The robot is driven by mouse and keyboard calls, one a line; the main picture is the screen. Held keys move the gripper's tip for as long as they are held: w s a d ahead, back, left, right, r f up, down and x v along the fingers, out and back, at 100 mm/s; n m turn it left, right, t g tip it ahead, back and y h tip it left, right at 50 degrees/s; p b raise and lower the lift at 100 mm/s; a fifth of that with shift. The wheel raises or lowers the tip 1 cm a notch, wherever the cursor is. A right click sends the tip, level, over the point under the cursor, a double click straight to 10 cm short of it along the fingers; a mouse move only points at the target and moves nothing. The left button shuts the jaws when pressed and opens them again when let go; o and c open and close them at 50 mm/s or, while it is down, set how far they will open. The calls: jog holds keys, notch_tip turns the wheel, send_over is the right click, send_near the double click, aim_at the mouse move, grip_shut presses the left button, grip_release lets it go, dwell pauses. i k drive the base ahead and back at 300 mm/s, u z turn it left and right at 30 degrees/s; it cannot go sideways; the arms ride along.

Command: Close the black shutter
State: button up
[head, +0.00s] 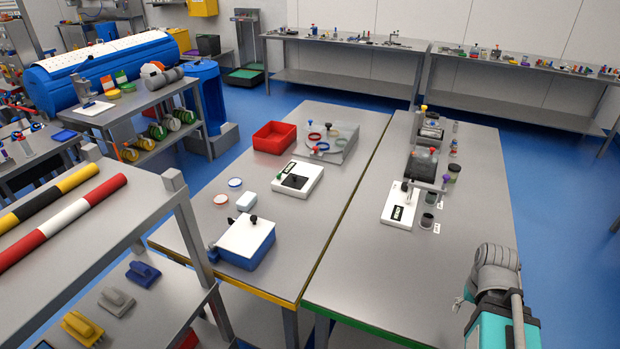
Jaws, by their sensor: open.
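A white flat box (312,188) lies on the left table, with a black square panel (296,182) and a small black knob on its top. This panel looks like the black shutter, but I cannot tell whether it is a cover or an opening. A white plate (392,213) with a dark label and an upright knob lies on the right table. My arm shows at the lower right, beside the right table's front end, well apart from both. My gripper cannot be made out.
A blue box with a white lid (245,236) and a small white box (246,201) stand nearer on the left table. A red bin (274,137) and a grey tray with rings (334,150) stand behind. The right table's front is clear.

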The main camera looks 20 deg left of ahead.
aim_at(297, 181)
jog(key=z, duration=0.35)
jog(key=k, duration=0.65)
jog(key=u, duration=1.25)
jog(key=i, duration=1)
jog(key=u, duration=0.1)
